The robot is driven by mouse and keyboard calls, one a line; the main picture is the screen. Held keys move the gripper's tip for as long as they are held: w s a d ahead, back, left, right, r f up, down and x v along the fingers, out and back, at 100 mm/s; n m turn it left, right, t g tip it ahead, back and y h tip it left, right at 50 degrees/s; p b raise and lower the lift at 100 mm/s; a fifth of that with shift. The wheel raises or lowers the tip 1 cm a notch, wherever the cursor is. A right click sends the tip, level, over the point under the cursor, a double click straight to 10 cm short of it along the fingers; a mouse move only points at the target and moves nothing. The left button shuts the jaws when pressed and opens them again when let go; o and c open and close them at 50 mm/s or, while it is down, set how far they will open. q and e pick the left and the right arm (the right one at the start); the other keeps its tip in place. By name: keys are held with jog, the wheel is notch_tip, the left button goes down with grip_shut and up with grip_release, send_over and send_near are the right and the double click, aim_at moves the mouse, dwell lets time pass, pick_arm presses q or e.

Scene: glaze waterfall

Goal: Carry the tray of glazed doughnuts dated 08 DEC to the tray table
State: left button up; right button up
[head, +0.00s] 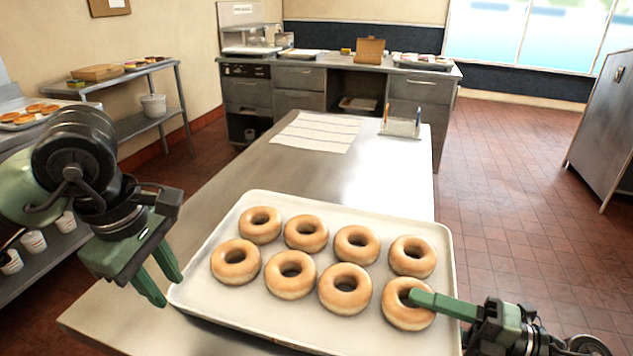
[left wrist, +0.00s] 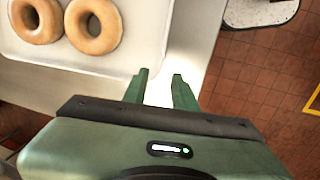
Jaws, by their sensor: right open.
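A pale tray (head: 214,303) holds two rows of plain glazed doughnuts (head: 345,288) and lies on the near steel table (head: 237,180). I can read no date on it. Its corner and two doughnuts show in the left wrist view (left wrist: 90,62). My left gripper (head: 158,279) is open and empty, just left of the tray's near left corner; its two fingers are apart in the left wrist view (left wrist: 159,84). My right gripper (head: 440,303) is open at the tray's right rim. One finger reaches over the rim above the near right doughnut; the other is hidden. I cannot tell which table is the tray table.
A lined paper sheet (head: 318,132) and a small holder with pens (head: 400,126) lie at the table's far end. Left shelving (head: 135,125) holds another doughnut tray (head: 30,119). A steel counter (head: 300,78) stands behind. Tiled floor (head: 510,170) is open at right.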

aim_at(458, 322)
jog(key=d, duration=0.1)
jog(key=s+d+f, duration=0.1)
jog(key=d, duration=0.1)
jog(key=shift+s+d+f, duration=0.15)
jog(key=shift+s, duration=0.1)
jog(key=shift+d, duration=0.3)
jog(key=shift+r, duration=0.25)
jog(key=shift+c, duration=1)
jog(key=shift+o, duration=0.6)
jog(key=shift+d+r, duration=0.1)
jog(key=shift+d, duration=0.1)
